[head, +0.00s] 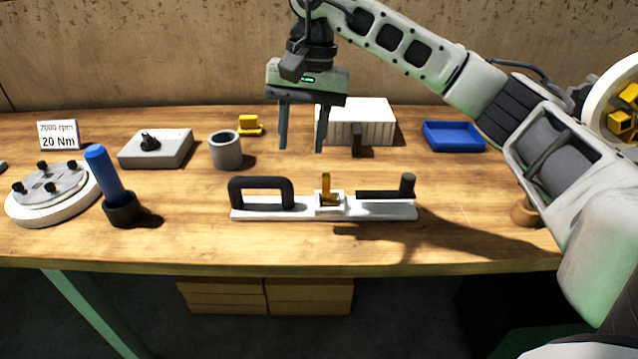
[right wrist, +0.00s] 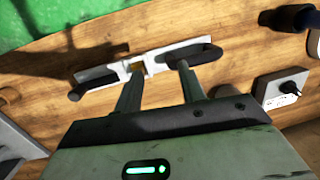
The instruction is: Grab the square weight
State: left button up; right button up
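A flat light-grey square block (head: 155,150) with a small black knob on top sits left of centre on the table. It looks most like the square weight, though I cannot be sure. It also shows at the right of the right wrist view (right wrist: 272,92). My right gripper (head: 301,150) points down, open and empty, above the table and well to the right of the block. In the right wrist view the two fingers (right wrist: 160,70) stand apart with nothing between them. My left gripper is not in view.
A white fixture (head: 305,214) with black handles lies in front. A grey cup (head: 226,152), small yellow piece (head: 249,126), blue cylinder (head: 104,173) in a black holder and round plate (head: 52,190) stand left. A white ribbed box (head: 368,122) and blue tray (head: 453,136) stand behind and right.

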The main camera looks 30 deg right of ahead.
notch_tip(320, 180, up, 3)
jog(key=h, duration=0.2)
send_over(326, 174)
notch_tip(326, 174, down, 10)
jog(key=shift+s+a+r, duration=0.1)
jog(key=shift+s, duration=0.05)
jog(key=shift+f, duration=2.9)
grip_shut()
